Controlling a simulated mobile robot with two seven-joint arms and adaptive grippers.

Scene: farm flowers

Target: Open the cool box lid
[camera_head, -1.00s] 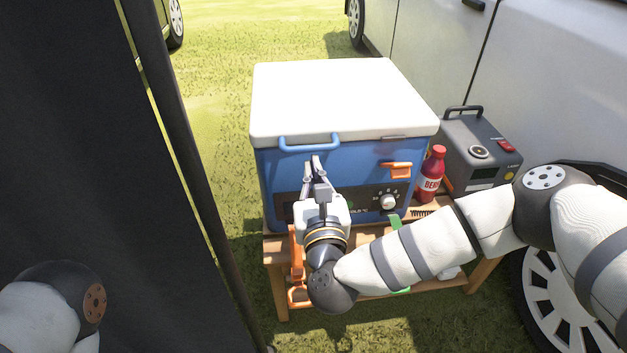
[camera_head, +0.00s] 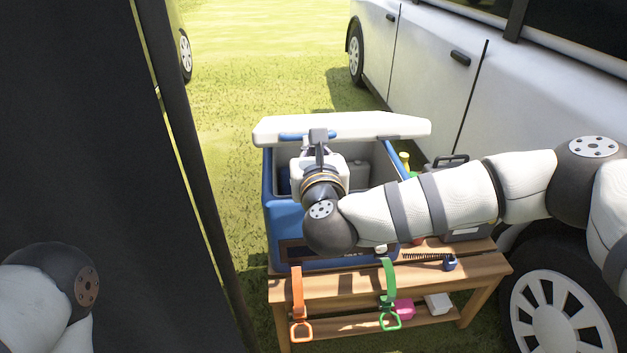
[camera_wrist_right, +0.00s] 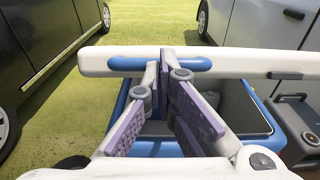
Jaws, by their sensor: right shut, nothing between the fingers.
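The cool box (camera_head: 268,205) is blue and stands on a wooden table. Its white lid (camera_head: 375,124) is raised at the front, so the grey inside shows beneath it. The lid's blue handle (camera_head: 292,137) is on its front edge; it also shows in the right wrist view (camera_wrist_right: 135,64). My right gripper (camera_head: 318,137) is shut with nothing held between its fingers. Its tips are at the handle, in front of the raised lid; in the wrist view (camera_wrist_right: 165,60) they overlap the handle's middle. My left gripper is out of view.
An orange strap (camera_head: 298,295) and a green strap (camera_head: 388,285) hang from the table's (camera_head: 345,291) front. A pink item (camera_head: 404,309) and a white block (camera_head: 438,303) lie on the lower shelf. A white van (camera_head: 425,85) stands close on the right; a dark panel fills the left.

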